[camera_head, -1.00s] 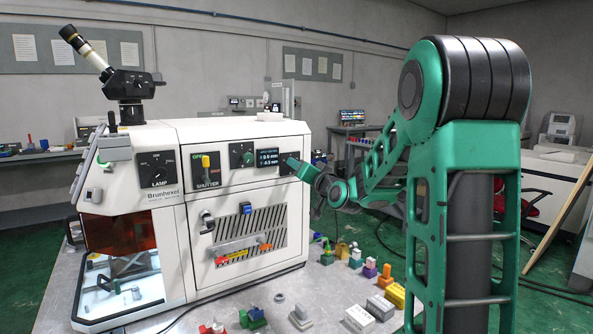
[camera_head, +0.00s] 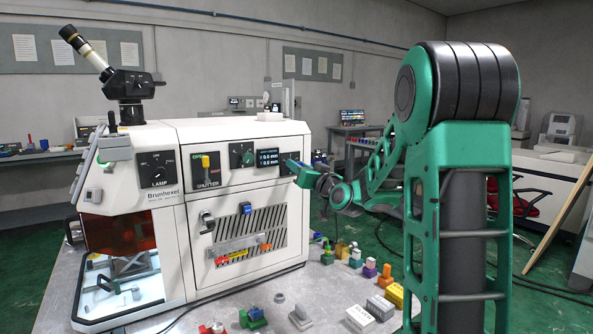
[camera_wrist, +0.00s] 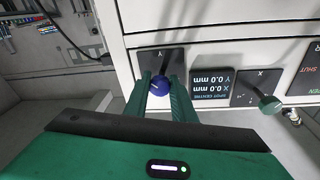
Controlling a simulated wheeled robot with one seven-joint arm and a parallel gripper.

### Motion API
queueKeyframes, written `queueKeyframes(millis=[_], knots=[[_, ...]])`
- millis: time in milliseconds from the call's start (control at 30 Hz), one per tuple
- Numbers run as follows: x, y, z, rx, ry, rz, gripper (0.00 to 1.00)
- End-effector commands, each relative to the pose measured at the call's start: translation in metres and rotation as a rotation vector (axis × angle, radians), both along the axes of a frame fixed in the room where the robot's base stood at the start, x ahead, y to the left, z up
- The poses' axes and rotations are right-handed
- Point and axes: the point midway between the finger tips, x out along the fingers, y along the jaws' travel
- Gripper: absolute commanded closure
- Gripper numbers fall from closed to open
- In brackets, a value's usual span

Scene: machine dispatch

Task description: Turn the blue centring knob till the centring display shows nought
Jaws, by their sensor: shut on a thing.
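The blue centring knob (camera_wrist: 159,86) sits on a dark plate marked Y, in the wrist view, which looks upside down. My gripper (camera_wrist: 160,80) is shut on it, one green finger on each side.
A green knob (camera_wrist: 268,104) marked X is on the display's other side. The shutter switch (camera_head: 206,165) and lamp dial (camera_head: 157,170) are further left on the machine (camera_head: 190,135). Several small coloured blocks (camera_head: 385,275) lie on the bench below.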

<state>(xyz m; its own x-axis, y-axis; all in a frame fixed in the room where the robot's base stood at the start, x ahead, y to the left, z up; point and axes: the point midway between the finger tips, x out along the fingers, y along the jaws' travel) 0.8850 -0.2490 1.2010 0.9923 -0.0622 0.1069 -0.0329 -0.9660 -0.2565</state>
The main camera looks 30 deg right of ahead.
Motion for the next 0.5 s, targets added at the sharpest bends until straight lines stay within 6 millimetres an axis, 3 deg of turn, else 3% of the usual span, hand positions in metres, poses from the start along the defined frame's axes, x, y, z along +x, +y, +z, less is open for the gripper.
queueKeyframes(millis=[33,67,133,500], knots=[[-0.0008,-0.0012,-0.0044,0.002,0.009,-0.003,0.99],[-0.0008,-0.0012,-0.0044,0.002,0.009,-0.003,0.75],[-0.0007,-0.0011,-0.0039,0.002,0.008,-0.002,0.59],[-0.0037,-0.0002,-0.0018,0.001,0.003,-0.001,0.59]])
